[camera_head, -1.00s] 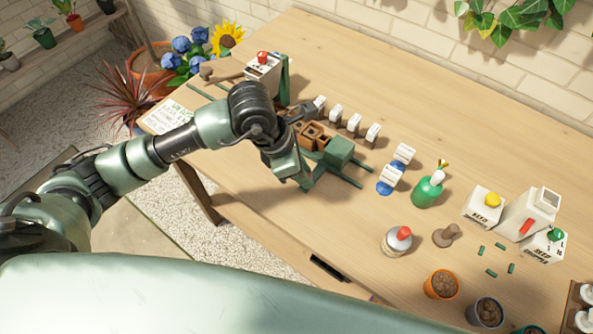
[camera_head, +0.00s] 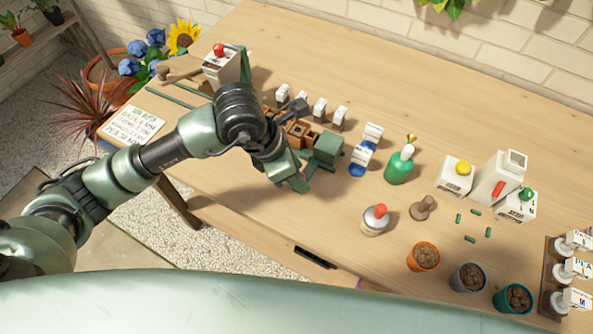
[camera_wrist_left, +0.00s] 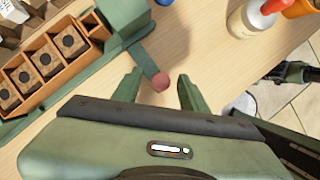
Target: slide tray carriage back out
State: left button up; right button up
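The brown tray (camera_head: 297,132) with several compartments sits on the green carriage (camera_head: 328,147), at the near right end of the green rails (camera_head: 180,97). In the left wrist view, the tray (camera_wrist_left: 62,58) holds dark, filled cells. A green arm on the carriage ends in a reddish knob (camera_wrist_left: 160,83). My left gripper (camera_head: 301,183) is at the carriage's near side. In its wrist view the gripper (camera_wrist_left: 159,77) is open, its fingers on either side of the knob with gaps showing. Whether the knob is level with the fingertips is unclear. My right gripper is not identifiable.
A white dispenser with a red knob (camera_head: 222,66) stands over the rails' far left. White tags (camera_head: 319,108) line the tray's far side. Right of the carriage stand a blue-based item (camera_head: 357,168), a green bottle (camera_head: 399,167) and a white red-capped bottle (camera_head: 375,220).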

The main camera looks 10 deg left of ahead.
pick_arm(q)
jog(key=shift+a, duration=0.1)
jog(key=v, duration=0.7)
jog(key=shift+r+b, duration=0.35)
jog(key=shift+b, duration=0.1)
